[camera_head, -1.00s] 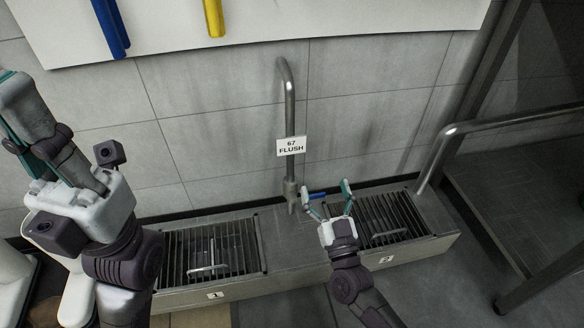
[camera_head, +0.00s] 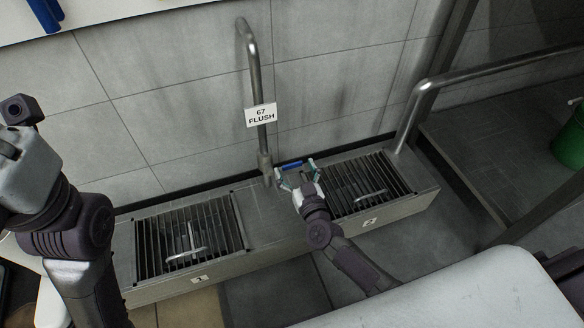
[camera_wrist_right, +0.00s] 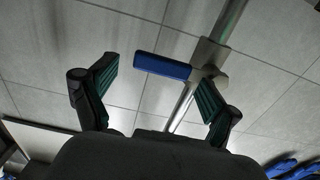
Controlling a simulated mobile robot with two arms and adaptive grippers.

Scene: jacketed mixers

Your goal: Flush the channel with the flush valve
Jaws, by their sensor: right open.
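The flush valve is a grey body (camera_head: 265,168) low on a steel pipe (camera_head: 252,70) with a "67 FLUSH" tag (camera_head: 261,115). Its blue lever (camera_head: 291,165) points right; the lever also shows in the right wrist view (camera_wrist_right: 162,66). My right gripper (camera_head: 296,171) is open, its teal fingertips on either side of the lever in the head view. In the wrist view the lever and valve body (camera_wrist_right: 209,54) lie just beyond the open fingers (camera_wrist_right: 155,77); I cannot tell whether they touch. The channel (camera_head: 268,220) runs below along the wall. My left gripper's fingers are out of view.
The channel has two grates, marked 1 (camera_head: 188,240) and 2 (camera_head: 367,185), each with a handle. A steel rail (camera_head: 480,70) stands at right, with a green bucket (camera_head: 573,140) beyond it. Tiled wall closes off the back.

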